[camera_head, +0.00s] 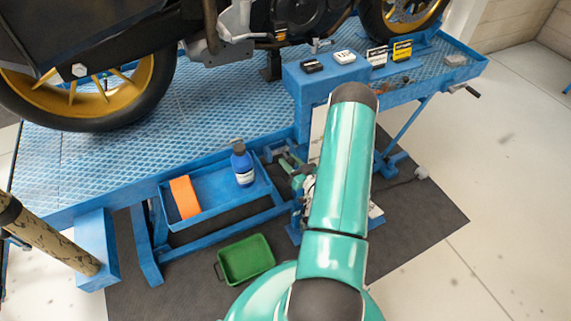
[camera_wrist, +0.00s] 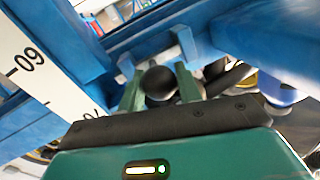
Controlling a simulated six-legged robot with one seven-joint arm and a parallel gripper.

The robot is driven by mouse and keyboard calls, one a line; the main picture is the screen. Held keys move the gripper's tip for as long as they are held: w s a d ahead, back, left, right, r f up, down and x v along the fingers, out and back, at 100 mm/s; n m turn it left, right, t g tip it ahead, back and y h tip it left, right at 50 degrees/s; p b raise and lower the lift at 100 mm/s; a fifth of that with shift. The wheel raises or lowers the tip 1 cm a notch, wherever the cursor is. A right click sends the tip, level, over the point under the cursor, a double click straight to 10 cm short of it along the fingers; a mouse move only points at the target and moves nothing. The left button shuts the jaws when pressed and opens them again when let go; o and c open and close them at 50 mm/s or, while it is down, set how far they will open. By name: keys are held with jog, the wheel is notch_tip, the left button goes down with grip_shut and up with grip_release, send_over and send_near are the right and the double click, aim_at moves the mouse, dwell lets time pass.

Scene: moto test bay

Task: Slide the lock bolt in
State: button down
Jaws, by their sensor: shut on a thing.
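In the wrist view, the lock bolt's round black knob (camera_wrist: 158,82) sits between the two green fingers of my gripper (camera_wrist: 159,76). The gripper is shut on the knob. The rest of the bolt is hidden behind the knob and fingers, so I cannot tell how far in it is. Blue lift frame parts (camera_wrist: 145,38) lie just beyond the fingertips. In the head view, my gripper (camera_head: 289,164) is under the edge of the blue lift table (camera_head: 130,150), partly hidden by my teal arm. The bolt cannot be made out there.
A white numbered scale (camera_wrist: 30,68) stands left of my gripper in the wrist view. A blue tray (camera_head: 213,207) holds a blue bottle (camera_head: 242,165) and an orange item (camera_head: 185,197). A green bin (camera_head: 246,259) sits on the dark mat. A motorcycle (camera_head: 100,85) stands on the lift.

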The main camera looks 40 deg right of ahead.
jog(key=d, duration=0.1)
jog(key=s+d, duration=0.1)
jog(key=d, duration=0.1)
jog(key=shift+d, duration=0.2)
jog(key=c, duration=1)
grip_release()
jog(key=shift+s+d, duration=0.1)
jog(key=s, duration=0.4)
jog(key=s+a, duration=0.1)
jog(key=s, duration=0.8)
jog(key=shift+s+a, duration=0.25)
jog(key=shift+s, duration=0.05)
jog(key=shift+s, duration=0.1)
